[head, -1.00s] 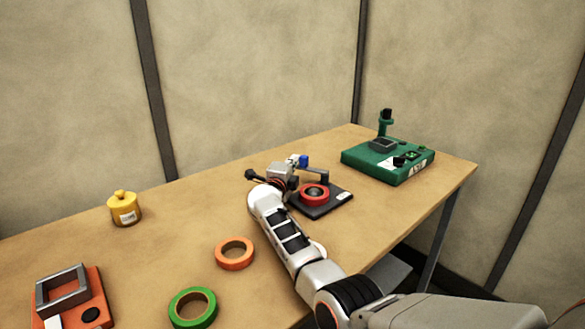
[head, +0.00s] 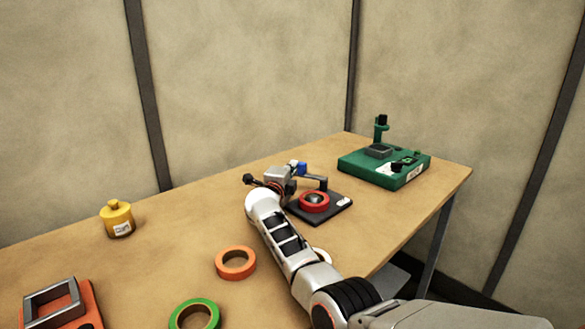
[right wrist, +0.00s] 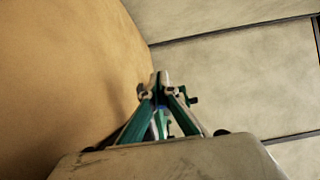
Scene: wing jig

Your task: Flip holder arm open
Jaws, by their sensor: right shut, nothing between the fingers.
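A black base plate (head: 335,206) with a red ring (head: 314,202) sits mid-table in the head view. A dark holder arm (head: 312,179) runs from a short post at its back toward a blue block (head: 300,168), low and roughly level. My right gripper (head: 293,166) is at the blue block; I cannot tell whether they touch. In the right wrist view the gripper's fingertips (right wrist: 157,80) are together and empty, with green and blue parts glimpsed between its links. My right wrist hides part of the plate's left side. My left gripper is not in view.
A green fixture (head: 385,167) with an upright post stands at the back right. A yellow weight (head: 117,219), orange tape ring (head: 236,263), green tape ring (head: 195,315) and orange fixture with a grey frame (head: 52,303) lie left and front. The table's right edge drops off.

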